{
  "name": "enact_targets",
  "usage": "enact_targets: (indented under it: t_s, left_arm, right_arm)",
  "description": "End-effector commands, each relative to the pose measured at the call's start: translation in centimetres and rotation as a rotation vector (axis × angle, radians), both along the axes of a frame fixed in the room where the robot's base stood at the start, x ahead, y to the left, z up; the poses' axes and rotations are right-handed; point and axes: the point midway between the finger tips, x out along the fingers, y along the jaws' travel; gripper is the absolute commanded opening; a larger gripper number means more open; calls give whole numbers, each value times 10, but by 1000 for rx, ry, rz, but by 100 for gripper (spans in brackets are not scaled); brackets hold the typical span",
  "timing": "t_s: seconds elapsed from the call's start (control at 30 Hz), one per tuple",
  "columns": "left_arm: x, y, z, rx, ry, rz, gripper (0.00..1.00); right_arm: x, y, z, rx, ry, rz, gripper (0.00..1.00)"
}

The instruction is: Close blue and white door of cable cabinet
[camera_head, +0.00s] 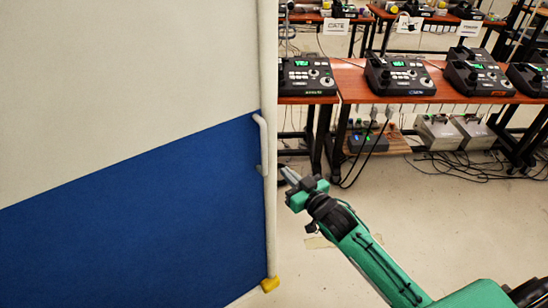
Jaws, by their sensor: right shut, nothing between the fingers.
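The blue and white door (150,150) fills the left half of the head view, cream white above a slanting edge and blue below. A pale handle (263,143) stands on its right edge, with a yellow piece (270,284) at the bottom corner. My right gripper (285,171) is shut and empty, just right of the handle, with a small gap seeming to lie between them. Its green arm comes in from the lower right. My left gripper is not in view. The rest of the cabinet is not visible.
Wooden tables with several black paging phones (399,76) stand behind at the right. Under them are grey boxes (438,132), a blue-grey unit (368,142) and tangled cables (455,166). The pale floor (330,260) around my right arm is clear.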

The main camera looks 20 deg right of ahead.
Motion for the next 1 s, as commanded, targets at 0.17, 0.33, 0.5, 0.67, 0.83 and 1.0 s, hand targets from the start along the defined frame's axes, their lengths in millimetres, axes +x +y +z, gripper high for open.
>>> enact_targets:
  t_s: [0.17,0.33,0.5,0.67,0.83,1.0]
  left_arm:
    - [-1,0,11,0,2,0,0]
    - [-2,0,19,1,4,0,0]
    - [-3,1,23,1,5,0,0]
    - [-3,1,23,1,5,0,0]
    - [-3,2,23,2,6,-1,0]
    - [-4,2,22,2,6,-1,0]
  right_arm:
    - [31,9,3,1,-2,0,0]
    - [54,16,3,1,0,1,0]
    - [66,20,1,0,0,2,0]
    - [69,21,0,0,0,2,0]
    - [69,21,0,0,0,2,0]
    - [70,20,0,0,0,3,0]
